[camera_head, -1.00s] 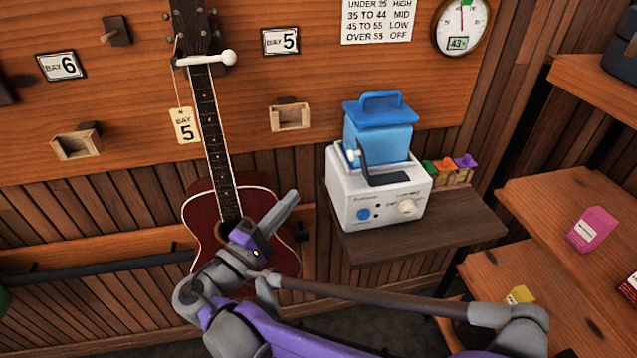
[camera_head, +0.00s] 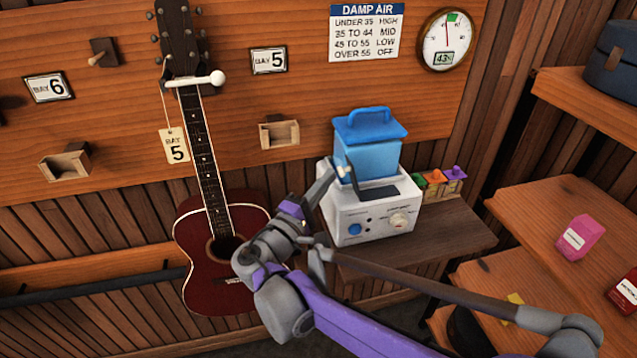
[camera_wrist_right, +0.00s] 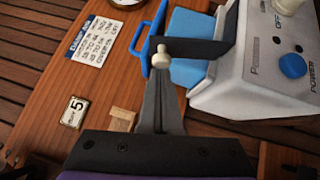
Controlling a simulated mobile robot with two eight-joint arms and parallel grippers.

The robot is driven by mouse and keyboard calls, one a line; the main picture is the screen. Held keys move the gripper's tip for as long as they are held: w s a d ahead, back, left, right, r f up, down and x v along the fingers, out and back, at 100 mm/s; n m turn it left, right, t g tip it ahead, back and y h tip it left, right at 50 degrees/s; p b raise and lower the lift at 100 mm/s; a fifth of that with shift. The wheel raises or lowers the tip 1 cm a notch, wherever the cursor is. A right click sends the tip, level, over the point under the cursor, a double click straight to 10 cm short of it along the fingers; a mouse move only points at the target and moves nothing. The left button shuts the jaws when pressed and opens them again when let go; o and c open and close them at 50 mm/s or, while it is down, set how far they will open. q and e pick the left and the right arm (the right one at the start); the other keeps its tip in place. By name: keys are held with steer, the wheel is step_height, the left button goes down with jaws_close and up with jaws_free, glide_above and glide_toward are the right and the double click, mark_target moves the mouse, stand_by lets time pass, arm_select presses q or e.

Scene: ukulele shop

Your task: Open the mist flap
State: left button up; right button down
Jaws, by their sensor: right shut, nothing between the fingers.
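The white humidifier (camera_head: 370,219) with a blue tank (camera_head: 368,158) stands on a small wooden shelf. The mist flap (camera_head: 377,191) is a dark plate at the tank's lower front; a dark arm and a pale knob (camera_head: 343,171) stand at its left. In the right wrist view the dark flap (camera_wrist_right: 195,49) reaches across the tank, with the knob (camera_wrist_right: 162,57) at its end. My right gripper (camera_head: 331,170) is shut and empty, its tips right at the knob. They also show in the right wrist view (camera_wrist_right: 158,78); contact cannot be told. My left gripper is out of view.
A dark red guitar (camera_head: 222,262) hangs at the left. Small coloured bottles (camera_head: 440,181) stand right of the humidifier. A damp air sign (camera_head: 366,30) and a round gauge (camera_head: 446,40) are on the wall above. Wooden shelves (camera_head: 530,208) fill the right.

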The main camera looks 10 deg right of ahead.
steer(key=shift+d+r+m+y+p, duration=0.3)
steer(key=shift+d+r+m+p, duration=0.2)
steer(key=shift+d+r+p, duration=0.5)
steer(key=shift+a+f, duration=0.25)
